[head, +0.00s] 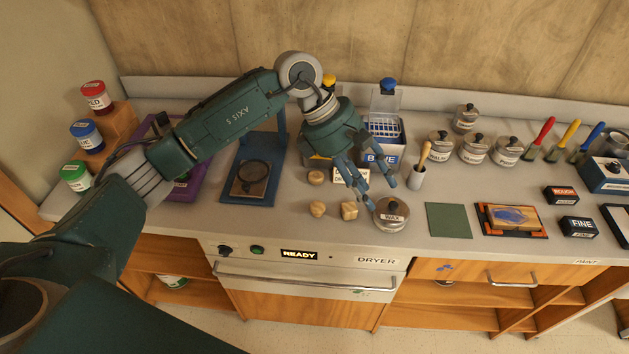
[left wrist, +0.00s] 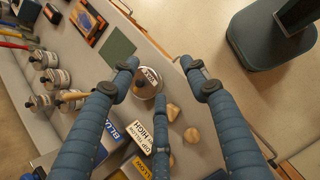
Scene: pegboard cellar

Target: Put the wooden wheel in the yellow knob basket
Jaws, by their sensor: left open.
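Several small pale wooden pieces lie on the counter by the label card. A rounded one (head: 315,177) looks most like the wheel; a second (head: 318,209) and a blocky one (head: 349,210) lie nearer the front edge. Two pieces also show in the left wrist view (left wrist: 191,136). The yellow knob (head: 328,80) shows behind my left arm; its basket is mostly hidden, with a yellow-edged box front (left wrist: 136,167) visible in the left wrist view. My left gripper (head: 377,192) is open and empty, above the counter near the wax tin (head: 391,217). My right gripper is out of view.
A green mat (head: 448,220) and several metal tins lie further right. The dryer front is below.

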